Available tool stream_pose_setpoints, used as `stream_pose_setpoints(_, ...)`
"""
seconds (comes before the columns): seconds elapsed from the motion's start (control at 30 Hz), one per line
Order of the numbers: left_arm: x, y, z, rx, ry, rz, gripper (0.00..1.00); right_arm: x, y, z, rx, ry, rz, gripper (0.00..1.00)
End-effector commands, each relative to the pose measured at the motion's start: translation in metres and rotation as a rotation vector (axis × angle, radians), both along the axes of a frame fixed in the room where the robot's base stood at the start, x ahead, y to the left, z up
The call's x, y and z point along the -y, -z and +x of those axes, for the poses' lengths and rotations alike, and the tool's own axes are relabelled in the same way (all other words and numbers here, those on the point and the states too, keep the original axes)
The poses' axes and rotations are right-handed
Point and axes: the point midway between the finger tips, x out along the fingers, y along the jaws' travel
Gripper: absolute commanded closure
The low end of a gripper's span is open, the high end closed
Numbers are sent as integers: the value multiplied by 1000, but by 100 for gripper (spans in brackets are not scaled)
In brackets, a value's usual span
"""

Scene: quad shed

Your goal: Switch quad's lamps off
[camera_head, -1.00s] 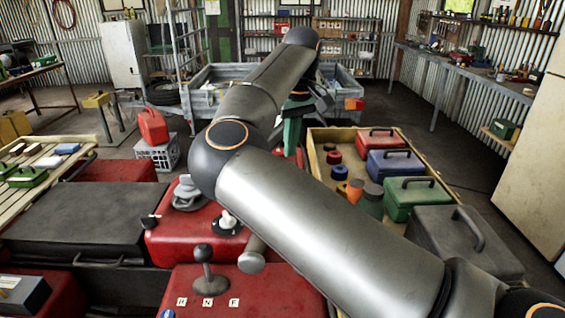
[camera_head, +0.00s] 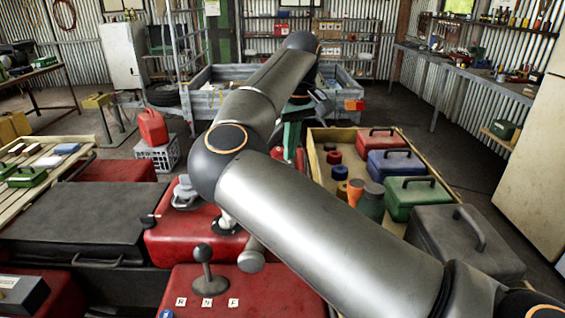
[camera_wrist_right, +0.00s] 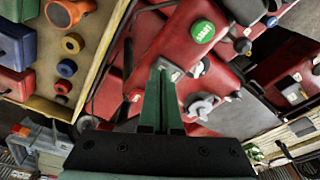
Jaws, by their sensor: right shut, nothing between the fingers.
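The quad's red body (camera_head: 187,238) lies in front of me in the head view, with a gear lever (camera_head: 203,262) lettered R, N and F. My right gripper (camera_head: 291,146) is beyond the lever, partly behind my arm. In the right wrist view its two green fingers (camera_wrist_right: 163,78) are shut together and empty. Their tips are at a small grey switch-like fitting (camera_wrist_right: 171,69) on the red body; I cannot tell whether they touch it. A green round button (camera_wrist_right: 203,31) is just beyond. The lamps and any switch position cannot be made out. My left gripper is out of view.
A wooden tray (camera_head: 411,141) with red, blue and green cases stands to the right. A grey trailer (camera_head: 197,91) is behind. A red can (camera_head: 152,126) sits on a crate (camera_head: 160,155) at left. My right arm crosses the middle of the view.

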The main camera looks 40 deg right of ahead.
Motion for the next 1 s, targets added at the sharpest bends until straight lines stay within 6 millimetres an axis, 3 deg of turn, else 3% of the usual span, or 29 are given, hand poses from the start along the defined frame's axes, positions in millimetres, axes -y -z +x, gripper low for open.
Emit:
stream_pose_setpoints(0.57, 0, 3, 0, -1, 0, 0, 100, 0, 6, 0, 0, -1, 1, 100)
stream_pose_setpoints(1.0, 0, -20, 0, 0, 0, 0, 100, 0, -25, 0, 2, 0, -1, 100)
